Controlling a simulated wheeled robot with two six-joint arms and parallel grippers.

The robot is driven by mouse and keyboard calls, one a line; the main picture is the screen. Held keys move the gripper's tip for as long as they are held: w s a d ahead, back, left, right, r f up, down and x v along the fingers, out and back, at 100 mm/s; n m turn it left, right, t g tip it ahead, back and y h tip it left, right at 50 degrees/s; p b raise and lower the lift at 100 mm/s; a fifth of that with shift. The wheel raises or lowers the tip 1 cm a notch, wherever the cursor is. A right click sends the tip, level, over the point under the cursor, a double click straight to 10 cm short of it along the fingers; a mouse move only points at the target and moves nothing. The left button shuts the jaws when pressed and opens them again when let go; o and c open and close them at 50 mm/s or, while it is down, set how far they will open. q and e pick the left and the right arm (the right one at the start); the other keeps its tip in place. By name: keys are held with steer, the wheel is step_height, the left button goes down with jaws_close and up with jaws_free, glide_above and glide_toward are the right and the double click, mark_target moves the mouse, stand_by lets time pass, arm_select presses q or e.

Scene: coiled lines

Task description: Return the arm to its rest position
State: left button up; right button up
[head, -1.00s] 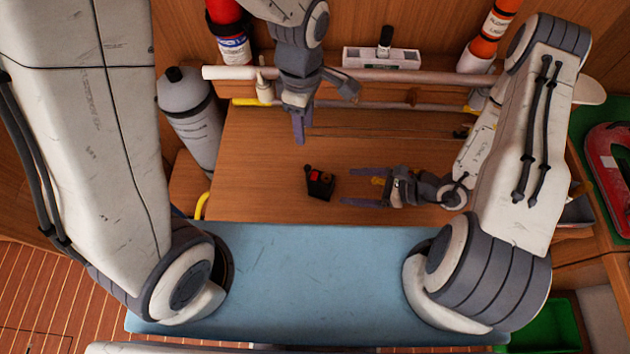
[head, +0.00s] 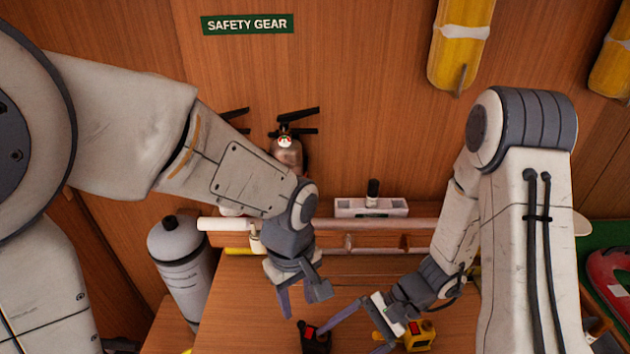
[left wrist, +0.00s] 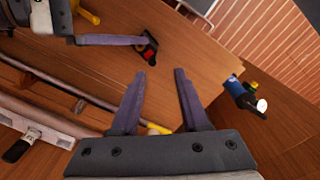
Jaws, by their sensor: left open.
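My left gripper (head: 301,302) hangs over the wooden table in the head view, its two fingers spread. In the left wrist view its fingers (left wrist: 160,85) are apart with only tabletop between them, so it is open and empty. My right gripper (head: 350,335) reaches in low from the right, its fingers apart. One of its fingers (left wrist: 112,40) also shows in the left wrist view, near a small black and red object (left wrist: 148,50). That object (head: 316,338) sits on the table below my left gripper. A yellow object (head: 418,335) is beside my right gripper.
A white rail (head: 360,224) runs along the table's back. A grey bottle (head: 183,270) stands at left, a fire extinguisher (head: 287,150) against the back wall, and a white box (head: 370,207) behind the rail. The wooden tabletop (head: 245,310) is clear at left.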

arm_select(q)
steer(key=s+a+m+b, duration=0.1)
steer(key=s+m+b, duration=0.2)
steer(key=s+m, duration=0.7)
steer(key=m, duration=0.4)
steer(key=shift+a+f+m+h, duration=0.15)
steer(key=shift+a+m+h, duration=0.15)
steer(key=shift+a+m, duration=0.1)
arm_select(e)
steer(key=s+r+n+t+h, duration=0.2)
steer(key=s+r+n+h, duration=0.1)
steer(key=n, duration=0.5)
steer(key=s+r+n+t+h, duration=0.1)
steer(key=s+r+n+h, duration=0.2)
steer(key=r+n+h, duration=0.3)
steer(key=n, duration=0.3)
steer(key=shift+s+r+n+t, duration=0.3)
steer(key=shift+r+t, duration=0.05)
steer(key=shift+t, duration=0.05)
